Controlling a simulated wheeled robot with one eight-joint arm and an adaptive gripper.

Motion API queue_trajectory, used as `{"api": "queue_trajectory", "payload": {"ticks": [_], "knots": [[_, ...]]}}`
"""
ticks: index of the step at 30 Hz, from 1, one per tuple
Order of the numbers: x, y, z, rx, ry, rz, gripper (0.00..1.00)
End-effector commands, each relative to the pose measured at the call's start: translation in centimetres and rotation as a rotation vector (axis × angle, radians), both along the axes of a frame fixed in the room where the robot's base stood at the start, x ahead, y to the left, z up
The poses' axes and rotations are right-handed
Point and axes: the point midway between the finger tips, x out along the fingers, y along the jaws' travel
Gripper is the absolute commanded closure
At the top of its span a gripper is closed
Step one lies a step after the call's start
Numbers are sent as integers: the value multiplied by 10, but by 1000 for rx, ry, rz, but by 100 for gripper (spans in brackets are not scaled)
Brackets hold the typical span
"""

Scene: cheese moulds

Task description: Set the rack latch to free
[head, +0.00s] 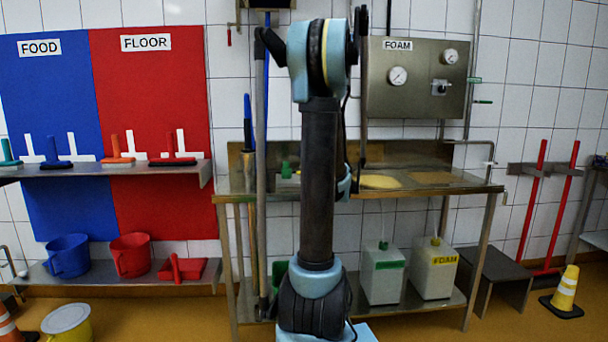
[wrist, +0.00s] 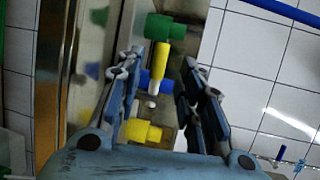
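In the wrist view my gripper (wrist: 163,62) is open, its two fingers spread to either side of a row of coloured fittings. A narrow yellow piece (wrist: 161,58) with a white tip (wrist: 152,103) shows between the fingers. A green fitting (wrist: 168,28) is beyond the fingertips, a blue one (wrist: 147,79) lies partly behind the yellow piece, and a yellow one (wrist: 141,131) is nearer the palm. No contact is visible. I cannot tell for sure which piece is the rack latch or how it is set. In the head view my arm hides the gripper.
A steel bench (head: 420,187) stands behind my arm, with white canisters (head: 433,270) on its lower shelf. The FOAM panel (head: 417,80) is on the wall. A tool shelf (head: 110,169) is at left. A yellow cone (head: 565,290) stands at right. Some open floor lies in front.

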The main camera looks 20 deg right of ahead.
Motion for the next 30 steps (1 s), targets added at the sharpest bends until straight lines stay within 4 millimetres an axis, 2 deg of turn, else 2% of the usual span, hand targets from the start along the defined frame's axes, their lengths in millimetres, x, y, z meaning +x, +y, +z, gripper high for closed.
{"api": "queue_trajectory", "payload": {"ticks": [6, 12, 18, 30], "knots": [[-35, -8, 7, 0, -1, -4, 65], [-57, -11, 11, 0, -1, -3, 65], [-66, -12, 13, 0, -1, -1, 65], [-66, -12, 13, 0, -1, 0, 65]]}}
